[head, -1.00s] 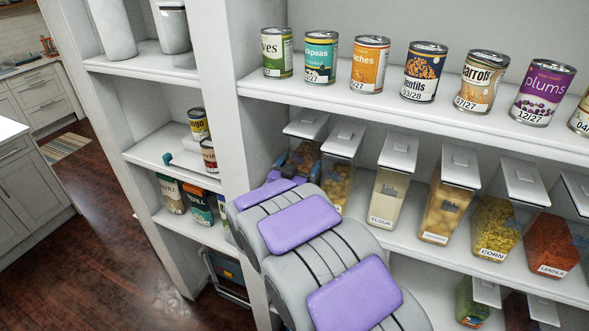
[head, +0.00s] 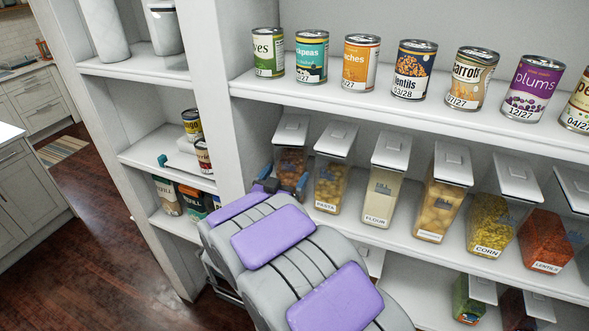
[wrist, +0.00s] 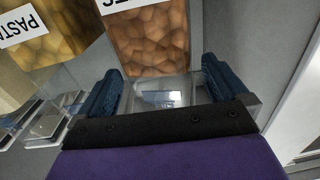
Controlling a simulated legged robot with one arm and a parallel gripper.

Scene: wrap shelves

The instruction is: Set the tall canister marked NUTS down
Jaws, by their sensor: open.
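The tall canister marked NUTS (head: 291,155) is clear with a white lid and brown contents. It stands upright at the left end of the shelf row, beside the canister marked PASTA (head: 331,180). In the wrist view, the brown-filled canister (wrist: 155,40) shows upside down, with only the end of its label in view. My gripper (head: 283,182) is open, low at the front of the NUTS canister. Its two blue fingers (wrist: 158,88) are spread apart, one to each side of it. I cannot tell whether either finger touches it. My gripper hides the canister's base in the head view.
Canisters marked FLOUR (head: 383,185), CORN (head: 492,215) and LENTILS (head: 546,235) continue the row rightward. Several cans line the shelf above (head: 400,107). A white upright panel (head: 218,100) stands close to the left of the NUTS canister.

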